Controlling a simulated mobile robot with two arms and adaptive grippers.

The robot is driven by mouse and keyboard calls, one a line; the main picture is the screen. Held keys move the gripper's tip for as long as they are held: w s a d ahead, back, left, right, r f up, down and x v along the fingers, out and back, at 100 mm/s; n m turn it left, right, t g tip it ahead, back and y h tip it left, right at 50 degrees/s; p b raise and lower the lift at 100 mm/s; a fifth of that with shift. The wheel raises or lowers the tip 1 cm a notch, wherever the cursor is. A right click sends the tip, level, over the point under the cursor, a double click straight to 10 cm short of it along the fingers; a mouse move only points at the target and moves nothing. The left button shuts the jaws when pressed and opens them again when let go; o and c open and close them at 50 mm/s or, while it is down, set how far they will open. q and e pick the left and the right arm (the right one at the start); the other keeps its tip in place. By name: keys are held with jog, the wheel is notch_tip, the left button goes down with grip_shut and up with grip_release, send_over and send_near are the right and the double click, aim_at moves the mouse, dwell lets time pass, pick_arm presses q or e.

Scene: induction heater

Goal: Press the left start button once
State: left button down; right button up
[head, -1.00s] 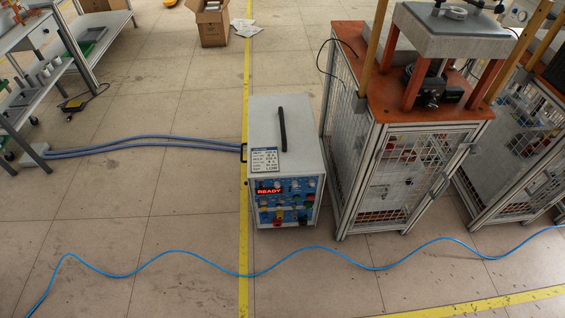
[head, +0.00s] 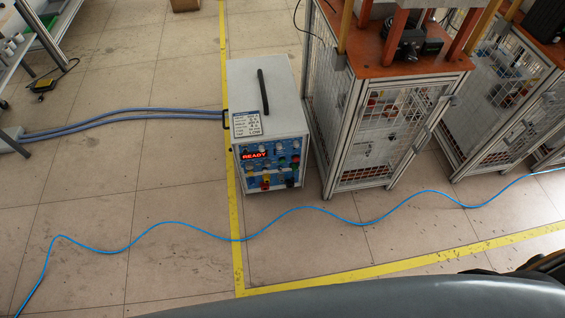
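The induction heater (head: 268,95) is a grey box with a black top handle, standing on the floor near the middle of the head view. Its blue front panel (head: 270,168) faces me and carries a red lit display (head: 255,155) reading READY. Several small coloured knobs, sockets or buttons sit around and below the display. They are too small to tell which one is the left start button. Neither of my grippers is in view.
A caged machine frame with an orange top (head: 385,60) stands just right of the heater. Grey hoses (head: 120,118) run left from it. A thin blue cable (head: 175,223) crosses the floor in front, near yellow floor lines (head: 400,264).

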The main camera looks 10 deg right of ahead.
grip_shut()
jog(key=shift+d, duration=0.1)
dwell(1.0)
